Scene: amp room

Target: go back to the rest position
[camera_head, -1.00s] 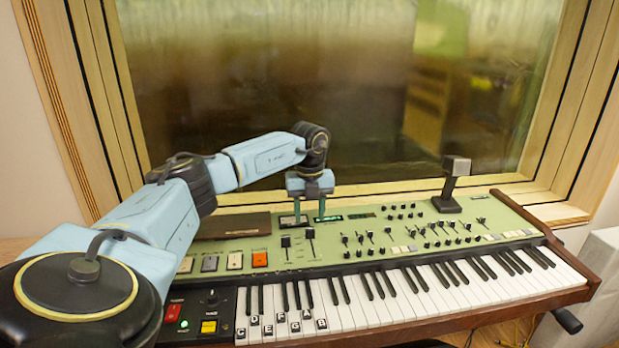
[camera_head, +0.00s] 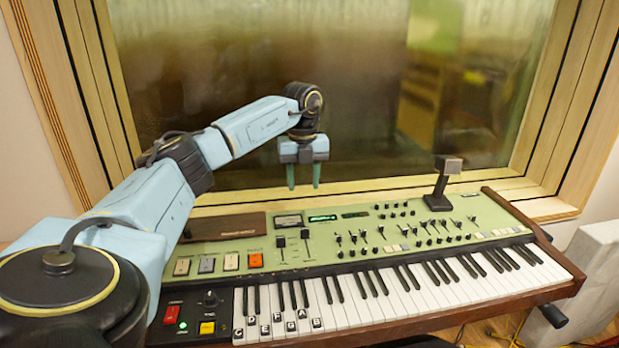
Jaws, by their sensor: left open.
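My left arm comes in from the left, and its left gripper (camera_head: 303,186) hangs fingers down above the back edge of the green keyboard (camera_head: 350,268). Its two green fingers are apart with nothing between them, in front of the window frame in the picture. The fingertips are clear of the keyboard panel. My right gripper is not in view.
A black microphone-like device (camera_head: 442,182) stands on the keyboard's back right. Sliders, knobs and an orange button (camera_head: 256,261) cover the panel. A window (camera_head: 360,100) in a wooden frame stands behind. A grey block (camera_head: 590,275) is at the right.

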